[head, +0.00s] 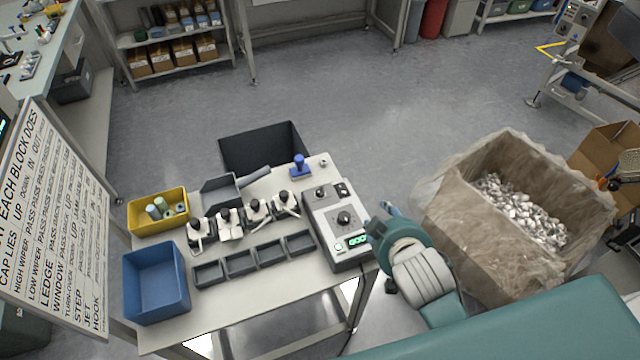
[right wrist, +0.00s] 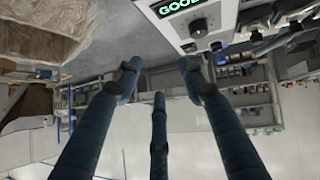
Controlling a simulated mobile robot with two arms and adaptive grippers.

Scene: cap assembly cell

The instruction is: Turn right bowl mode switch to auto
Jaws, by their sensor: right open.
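A grey control box (head: 330,240) stands at the right end of the work table. It has a large black knob (head: 344,217) on its face, a smaller black knob (head: 320,193) further back and a lit green display (head: 357,240). The labels are too small to tell which knob is the right bowl mode switch or where it points. My right gripper (head: 387,209) is just right of the box, apart from the knobs. In the right wrist view its fingers (right wrist: 160,75) are spread and empty; a black knob (right wrist: 198,28) shows beyond them, beside a display reading GOOD (right wrist: 180,4). My left gripper is out of view.
A large lined carton (head: 470,235) of small metallic parts stands close to the right of my right arm. The work table (head: 255,290) holds blue (head: 157,283) and yellow (head: 157,208) bins, several small fixtures and dark trays, and a blue-handled part (head: 299,165).

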